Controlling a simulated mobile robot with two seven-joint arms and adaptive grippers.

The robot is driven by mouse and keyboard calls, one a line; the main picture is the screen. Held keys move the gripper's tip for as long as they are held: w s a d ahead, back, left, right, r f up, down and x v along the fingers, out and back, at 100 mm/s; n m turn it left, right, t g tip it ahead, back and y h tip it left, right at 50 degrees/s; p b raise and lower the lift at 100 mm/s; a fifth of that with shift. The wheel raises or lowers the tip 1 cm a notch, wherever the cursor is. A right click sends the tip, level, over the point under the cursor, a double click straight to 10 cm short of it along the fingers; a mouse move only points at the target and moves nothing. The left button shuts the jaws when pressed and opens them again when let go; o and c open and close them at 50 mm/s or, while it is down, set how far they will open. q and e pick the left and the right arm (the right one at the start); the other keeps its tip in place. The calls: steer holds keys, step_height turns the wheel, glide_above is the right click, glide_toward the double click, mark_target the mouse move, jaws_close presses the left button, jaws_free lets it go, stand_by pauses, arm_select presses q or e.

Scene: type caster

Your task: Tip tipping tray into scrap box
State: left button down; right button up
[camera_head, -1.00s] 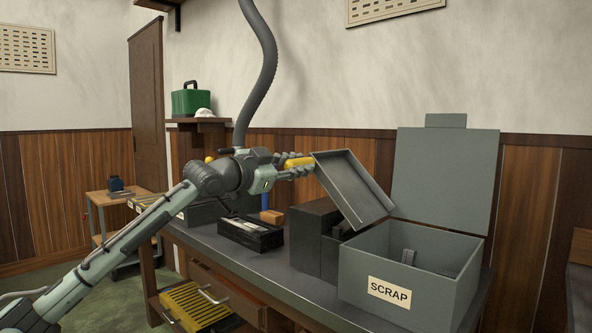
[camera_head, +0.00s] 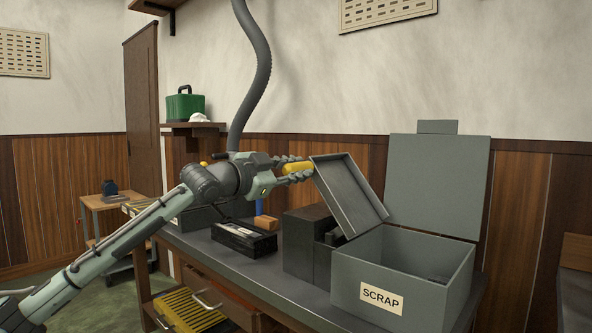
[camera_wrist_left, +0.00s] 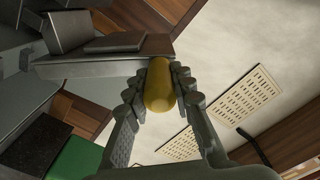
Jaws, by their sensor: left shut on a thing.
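The grey tipping tray (camera_head: 350,196) hangs steeply tilted, its lower end over the left side of the open scrap box (camera_head: 340,272). The tray's visible inside looks empty. My left gripper (camera_head: 296,170) is shut on the tray's yellow handle (camera_head: 300,167). In the left wrist view, the gripper's fingers (camera_wrist_left: 160,88) flank the yellow handle (camera_wrist_left: 159,92), and the tray (camera_wrist_left: 88,66) lies beyond it. The scrap box has a SCRAP label and a raised lid (camera_head: 438,185). A dark grey piece (camera_head: 438,279) shows low inside it. My right gripper is not in view.
A dark block-like stand (camera_head: 303,243) is beside the scrap box, below the tray. A black case (camera_head: 243,238) and an orange-brown block (camera_head: 266,222) are farther left on the bench (camera_head: 262,269). A grey hose (camera_head: 252,80) hangs behind my left arm.

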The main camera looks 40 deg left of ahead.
arm_select(q)
steer(key=c, duration=1.4)
jaws_free()
steer(key=shift+d, duration=0.2)
steer(key=shift+o, duration=0.5)
steer(key=shift+a, duration=0.1)
steer(key=shift+s, duration=0.15)
steer(key=shift+s+f, duration=0.1)
steer(key=shift+s, duration=0.15)
steer(key=s, duration=1.1)
steer(key=shift+s+a, duration=0.15)
steer(key=shift+a, duration=0.3)
